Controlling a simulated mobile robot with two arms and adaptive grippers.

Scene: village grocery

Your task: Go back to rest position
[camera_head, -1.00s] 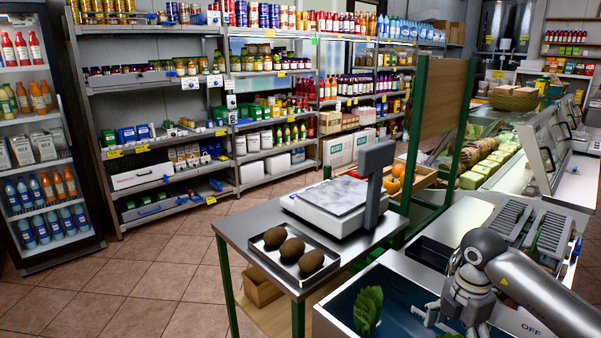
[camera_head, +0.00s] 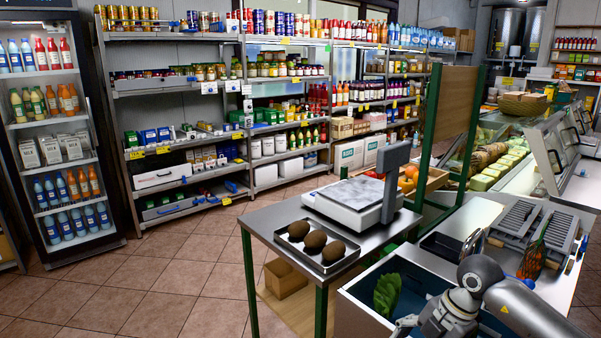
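My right gripper (camera_head: 425,325) is at the bottom of the head view, over the right part of an open dark blue bin (camera_head: 362,305). Its fingers are partly cut off by the frame edge, so I cannot tell whether it is open or shut. I see nothing held in it. My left gripper is not in view. A green leafy vegetable (camera_head: 387,294) lies in the bin, to the left of my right gripper and apart from it.
A steel table (camera_head: 262,222) holds a tray (camera_head: 352,262) with three brown oval fruits and a scale (camera_head: 352,200). A counter with an orange-and-green item (camera_head: 531,262) is at the right. Shelves (camera_head: 190,182) and a drinks fridge (camera_head: 85,248) stand behind. The tiled floor (camera_head: 160,285) at left is clear.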

